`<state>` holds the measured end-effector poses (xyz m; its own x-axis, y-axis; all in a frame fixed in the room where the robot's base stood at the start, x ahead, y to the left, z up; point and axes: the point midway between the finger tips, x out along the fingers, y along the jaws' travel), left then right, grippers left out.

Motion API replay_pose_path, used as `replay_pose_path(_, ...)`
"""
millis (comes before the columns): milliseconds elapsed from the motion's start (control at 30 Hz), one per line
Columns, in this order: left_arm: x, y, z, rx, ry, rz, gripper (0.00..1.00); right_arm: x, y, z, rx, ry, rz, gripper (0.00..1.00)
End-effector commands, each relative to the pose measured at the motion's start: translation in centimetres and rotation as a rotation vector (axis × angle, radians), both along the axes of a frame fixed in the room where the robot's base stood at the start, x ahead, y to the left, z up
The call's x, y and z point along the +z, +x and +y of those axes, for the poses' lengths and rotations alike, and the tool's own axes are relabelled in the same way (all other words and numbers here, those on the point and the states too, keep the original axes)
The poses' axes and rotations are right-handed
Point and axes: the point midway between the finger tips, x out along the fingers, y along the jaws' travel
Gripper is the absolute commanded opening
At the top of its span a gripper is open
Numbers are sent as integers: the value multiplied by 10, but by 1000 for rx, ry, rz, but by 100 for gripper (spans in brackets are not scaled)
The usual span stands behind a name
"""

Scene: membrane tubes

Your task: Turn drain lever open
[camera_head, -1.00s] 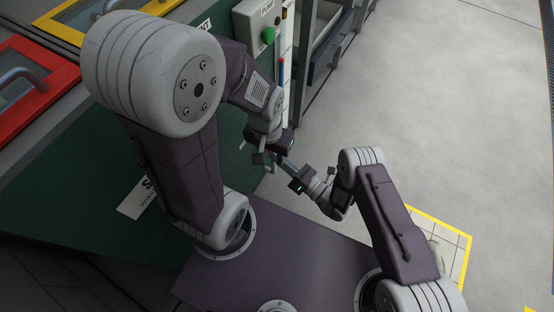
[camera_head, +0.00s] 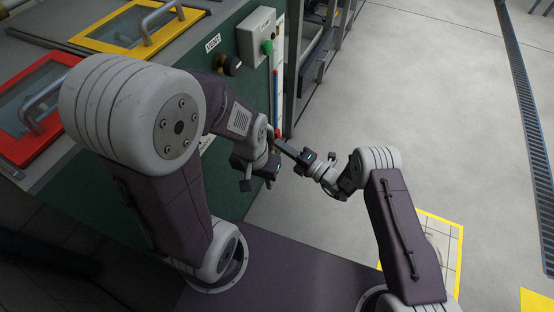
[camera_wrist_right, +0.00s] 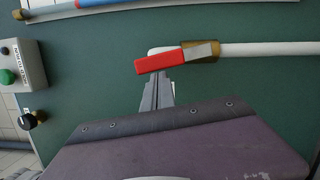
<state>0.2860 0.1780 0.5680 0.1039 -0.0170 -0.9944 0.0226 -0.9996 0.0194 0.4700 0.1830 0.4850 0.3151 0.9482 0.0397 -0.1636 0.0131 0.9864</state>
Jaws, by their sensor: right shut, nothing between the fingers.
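The drain lever has a red handle (camera_wrist_right: 160,61) on a brass valve body (camera_wrist_right: 203,50) with a white pipe. In the right wrist view the handle lies nearly along the pipe, slightly tilted. In the head view a small red part of it (camera_head: 277,133) shows beside the panel. My right gripper (camera_head: 280,145) is shut and empty. Its fingertips (camera_wrist_right: 157,78) are just below the handle's middle in the wrist view; I cannot tell whether they touch. My left gripper (camera_head: 258,184) is open and empty, lower and to the left of the right one.
The green panel (camera_wrist_right: 90,75) carries a grey pump box (camera_head: 257,36) with a green button and a black vent knob (camera_head: 230,66). Red-framed (camera_head: 25,135) and yellow-framed (camera_head: 130,30) hatches are at upper left.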

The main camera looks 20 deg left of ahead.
Motion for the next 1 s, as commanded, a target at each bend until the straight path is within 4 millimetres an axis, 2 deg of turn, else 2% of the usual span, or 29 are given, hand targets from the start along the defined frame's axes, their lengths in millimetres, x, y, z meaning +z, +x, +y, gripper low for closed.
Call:
replay_pose_path(133, 4, 0, 0, 0, 0, 0, 36, 4, 6, -1, -1, 6, 77, 0)
replay_pose_path(1000, 5, 0, 0, 0, 0, 0, 36, 7, 14, -1, -1, 6, 72, 0)
